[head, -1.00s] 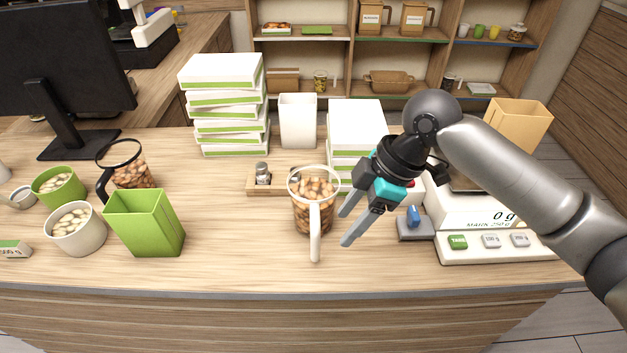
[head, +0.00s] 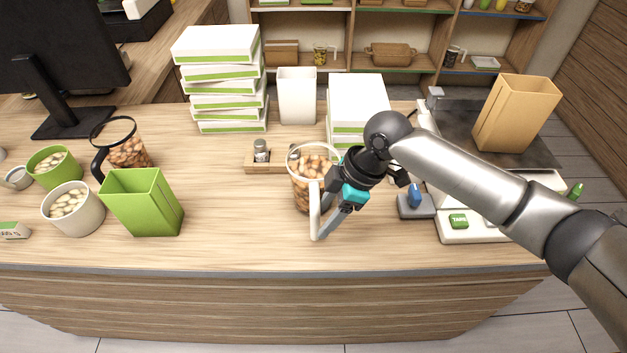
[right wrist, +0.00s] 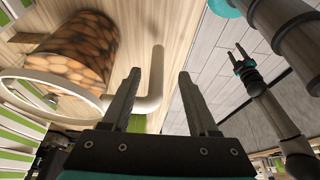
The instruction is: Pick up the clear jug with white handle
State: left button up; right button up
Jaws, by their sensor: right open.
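The clear jug with white handle (head: 306,187) stands upright on the counter, filled with brown nuts. Its white handle (head: 314,212) faces the front edge. My right gripper (head: 325,222) is open beside the handle, coming from the right. In the right wrist view, the handle (right wrist: 154,85) appears between the two open fingers, nearer the left one; I cannot tell whether they touch. The jug body (right wrist: 80,48) lies to the left there. My left gripper (right wrist: 238,54) shows small in the right wrist view, empty with its fingers apart.
A wooden holder with shakers (head: 262,160) stands just behind the jug. White box stacks (head: 219,85) and a scale (head: 470,228) stand behind and right. A similar jug with black handle (head: 128,153) and a green box (head: 142,205) are left. Counter is clear between the green box and jug.

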aim_at(315, 223)
jog(key=x, duration=0.4)
jog(key=shift+w+a+f, duration=0.15)
jog(key=shift+w+a, duration=0.05)
jog(key=shift+a, duration=0.05)
grip_shut()
dwell(1.1)
jog(key=shift+w, duration=0.1)
